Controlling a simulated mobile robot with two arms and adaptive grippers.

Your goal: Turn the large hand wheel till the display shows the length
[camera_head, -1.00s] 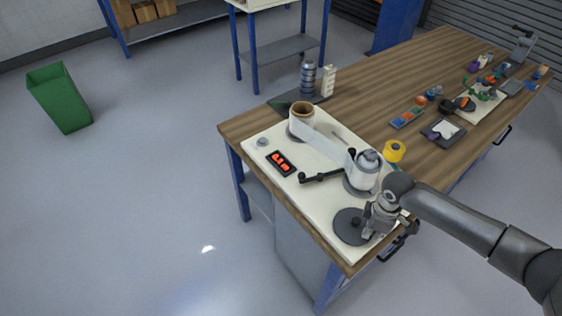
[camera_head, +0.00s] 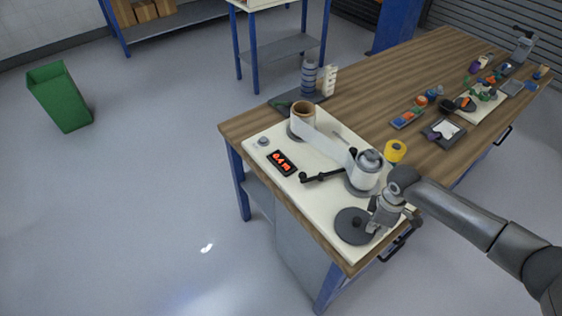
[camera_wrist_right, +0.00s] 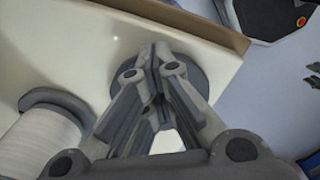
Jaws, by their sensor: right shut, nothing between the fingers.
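The large hand wheel (camera_head: 349,224) is a dark grey disc with a small knob, lying flat at the near end of the cream winding board (camera_head: 318,204). My right gripper (camera_head: 374,228) is shut and empty, over the wheel's right side; in the right wrist view its fingertips (camera_wrist_right: 156,50) are in front of the wheel (camera_wrist_right: 196,66). I cannot tell whether they touch it. The display (camera_head: 282,163) has glowing red characters, perhaps "0.4 m". White film runs between a brown-cored roll (camera_head: 303,112) and a white roll (camera_head: 362,178). My left gripper is not in view.
A black crank arm (camera_head: 322,176) lies between the display and the white roll. A yellow roll (camera_head: 395,151) stands behind the board. Several small items and trays lie farther along the wooden table (camera_head: 372,90). A green bin (camera_head: 58,97) stands on the floor.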

